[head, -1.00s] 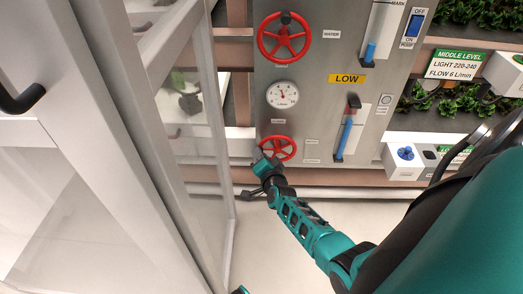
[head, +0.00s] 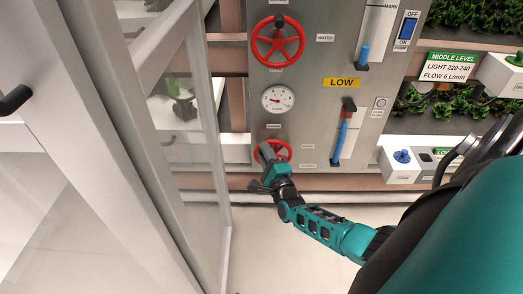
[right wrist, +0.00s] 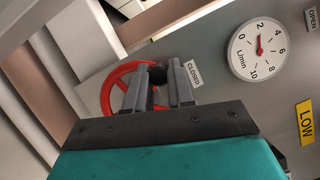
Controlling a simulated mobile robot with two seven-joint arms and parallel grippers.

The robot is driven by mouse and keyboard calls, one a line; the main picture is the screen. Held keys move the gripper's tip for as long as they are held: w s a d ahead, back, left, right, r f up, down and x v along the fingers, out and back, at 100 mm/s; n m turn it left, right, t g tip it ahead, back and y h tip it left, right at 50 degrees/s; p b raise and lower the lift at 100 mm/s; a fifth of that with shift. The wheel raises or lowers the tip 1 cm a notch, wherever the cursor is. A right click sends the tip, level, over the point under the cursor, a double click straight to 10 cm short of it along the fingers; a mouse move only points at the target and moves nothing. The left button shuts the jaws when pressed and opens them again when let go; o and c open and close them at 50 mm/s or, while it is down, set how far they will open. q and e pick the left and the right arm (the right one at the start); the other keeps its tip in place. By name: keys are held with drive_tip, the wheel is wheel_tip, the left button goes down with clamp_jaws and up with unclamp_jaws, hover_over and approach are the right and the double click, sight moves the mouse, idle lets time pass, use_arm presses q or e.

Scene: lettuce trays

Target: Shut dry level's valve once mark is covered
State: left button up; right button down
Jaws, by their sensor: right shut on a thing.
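The lower red valve wheel (head: 284,148) is on the grey panel (head: 310,105), under a round L/min gauge (head: 278,99). The gauge needle (right wrist: 259,45) there points near 2. The lower level tube (head: 342,140) holds a tall blue column with red and black at its top. My left gripper is out of view.
An upper red wheel (head: 278,41) and a tube marked MARK (head: 374,35), with a short blue column, are above the yellow LOW label (head: 341,83). A glass-panelled door frame (head: 218,130) stands close on the left. Lettuce trays (head: 480,20) are at the right.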

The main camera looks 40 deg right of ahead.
sight(276, 152)
drive_tip(key=shift+s+d+r+m+t+h, duration=0.25)
drive_tip(key=shift+d+m+h, duration=0.25)
drive_tip(key=shift+m, duration=0.85)
drive_tip(key=shift+s+d+r+m+t+h, duration=0.15)
drive_tip(key=shift+s+d+m+h, duration=0.35)
drive_tip(key=shift+m, duration=0.9)
drive_tip(key=shift+s+d+r+m+t+h, duration=0.1)
drive_tip(key=shift+s+d+m+t+h, duration=0.15)
drive_tip(key=shift+m+h, duration=0.8)
drive_tip(key=shift+d+m+y, duration=0.1)
drive_tip(key=shift+m+y, duration=0.25)
drive_tip(key=shift+m, duration=0.05)
drive_tip(key=c, duration=1)
unclamp_jaws()
drive_tip(key=shift+f, duration=0.15)
